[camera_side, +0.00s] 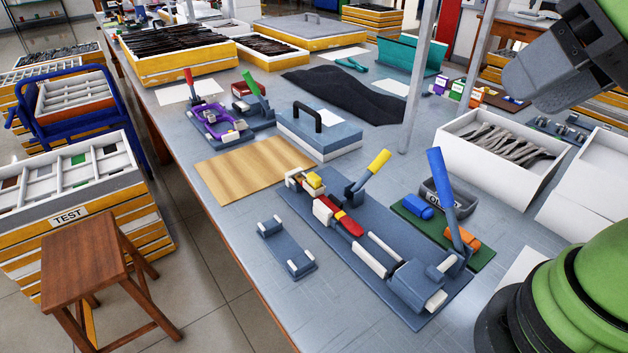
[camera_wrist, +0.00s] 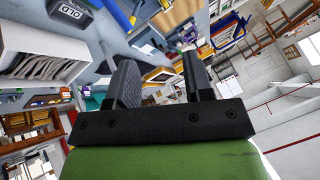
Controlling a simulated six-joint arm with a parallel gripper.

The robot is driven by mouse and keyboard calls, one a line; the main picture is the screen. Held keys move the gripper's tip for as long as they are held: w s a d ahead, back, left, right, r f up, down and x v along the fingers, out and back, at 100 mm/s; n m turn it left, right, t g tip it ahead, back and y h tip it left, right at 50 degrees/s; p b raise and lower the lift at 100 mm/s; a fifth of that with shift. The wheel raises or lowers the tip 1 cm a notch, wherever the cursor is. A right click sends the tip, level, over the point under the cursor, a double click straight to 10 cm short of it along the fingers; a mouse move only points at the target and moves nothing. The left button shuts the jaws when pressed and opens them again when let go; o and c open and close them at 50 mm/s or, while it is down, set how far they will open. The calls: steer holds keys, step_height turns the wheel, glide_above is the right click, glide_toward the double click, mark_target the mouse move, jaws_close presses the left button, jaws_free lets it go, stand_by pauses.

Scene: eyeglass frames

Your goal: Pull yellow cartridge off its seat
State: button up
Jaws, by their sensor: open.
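A small yellow block (camera_side: 314,181), which looks like the yellow cartridge, sits at the far left end of a blue-grey fixture (camera_side: 420,316) on the table. Its seat is too small to make out in detail. A red part (camera_side: 348,226) with a yellow piece lies further along the fixture, and a yellow-handled lever (camera_side: 377,162) rises beside it. My gripper (camera_side: 512,88) is high at the upper right, well away from the yellow block. In the wrist view my gripper (camera_wrist: 158,62) shows two spread dark fingers with nothing between them. I cannot make out the yellow block there.
A blue lever (camera_side: 440,185) stands tall at the fixture's right end. A dark bin (camera_side: 442,198) and a green mat (camera_side: 408,213) with blue and orange cylinders lie behind it. A metal post (camera_side: 416,90) and a white box (camera_side: 465,167) stand nearby. The table's front left is mostly clear.

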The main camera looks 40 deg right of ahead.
steer(key=w+r+n+g, duration=0.1)
steer(key=w+r+g, duration=0.1)
steer(key=w, duration=0.6)
steer(key=n+g+h, duration=0.2)
steer(key=n+g, duration=0.1)
steer(key=g, duration=0.2)
glide_above(315, 177)
step_height(315, 177, down, 17)
step_height(315, 177, down, 11)
steer(key=shift+r, duration=0.15)
steer(key=shift+c, duration=0.5)
jaws_close()
